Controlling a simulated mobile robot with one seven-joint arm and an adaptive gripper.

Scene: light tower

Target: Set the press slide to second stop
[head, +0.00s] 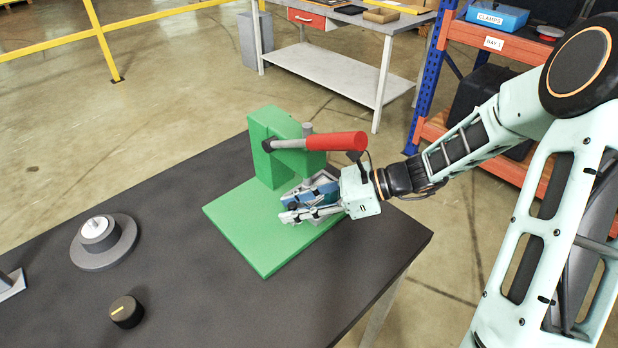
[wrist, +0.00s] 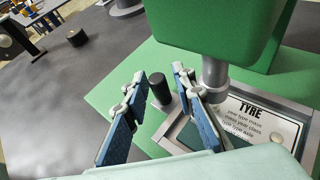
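The green press (head: 275,150) stands on a flat green base plate (head: 240,225) on the dark table. Its red-handled lever (head: 335,141) points right in the head view. My gripper (head: 288,207) is low over the base plate, beneath the lever. In the wrist view my gripper (wrist: 160,76) is open. An upright dark knob (wrist: 160,90) shows between its fingers, with no clear contact. A grey press ram (wrist: 214,80) is just right of the right finger. My fingers partly hide the slide, and no stop marks are readable.
A round grey dial (head: 103,245) and a black knob with a yellow mark (head: 126,312) sit on the table (head: 180,225) to the left. A grey workbench (head: 340,75) and an orange-blue shelf rack (head: 430,85) stand behind. The table between dial and press is clear.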

